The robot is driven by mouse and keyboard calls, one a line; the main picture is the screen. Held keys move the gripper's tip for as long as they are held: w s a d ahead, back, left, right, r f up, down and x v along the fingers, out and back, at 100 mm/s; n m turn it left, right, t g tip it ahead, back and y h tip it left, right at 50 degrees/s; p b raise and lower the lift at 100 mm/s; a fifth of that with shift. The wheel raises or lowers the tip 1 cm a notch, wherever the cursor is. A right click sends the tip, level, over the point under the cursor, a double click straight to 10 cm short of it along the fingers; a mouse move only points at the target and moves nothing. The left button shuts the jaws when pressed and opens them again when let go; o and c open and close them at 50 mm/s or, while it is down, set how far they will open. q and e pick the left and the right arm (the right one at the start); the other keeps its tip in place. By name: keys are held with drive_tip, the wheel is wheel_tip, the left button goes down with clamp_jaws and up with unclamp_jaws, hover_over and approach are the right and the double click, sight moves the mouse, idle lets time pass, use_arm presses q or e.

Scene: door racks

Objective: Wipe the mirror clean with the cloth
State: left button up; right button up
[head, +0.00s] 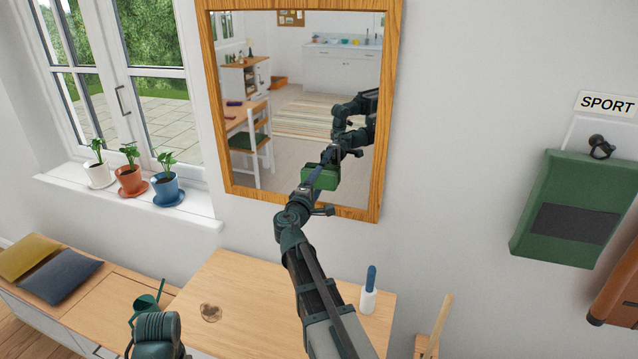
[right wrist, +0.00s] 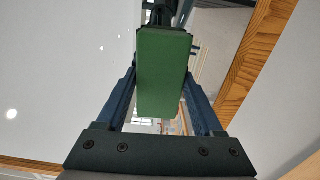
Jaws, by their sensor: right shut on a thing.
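The mirror (head: 285,80) hangs on the wall in a wooden frame and reflects the room and my arm. I see no clear smudge on the glass in the head view. My right gripper (head: 318,182) is in front of the mirror's lower right part. It is shut on the green cloth (head: 322,177), which looks like a flat folded block. In the right wrist view the cloth (right wrist: 163,75) sits between the two fingers, with the mirror's frame (right wrist: 250,60) to its right. I cannot tell whether the cloth touches the glass.
Below the mirror is a wooden table (head: 240,290) with a brown-stained spot (head: 211,312) and a blue-handled brush in a white holder (head: 368,300). Potted plants (head: 129,178) line the windowsill. A green bag (head: 575,205) hangs right.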

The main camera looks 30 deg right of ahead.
drive_tip(key=shift+a, duration=0.1)
drive_tip(key=shift+v, duration=2.95)
drive_tip(key=shift+s, duration=0.1)
drive_tip(key=v, duration=0.2)
drive_tip(key=shift+s+a, duration=0.25)
drive_tip(key=shift+a, duration=0.1)
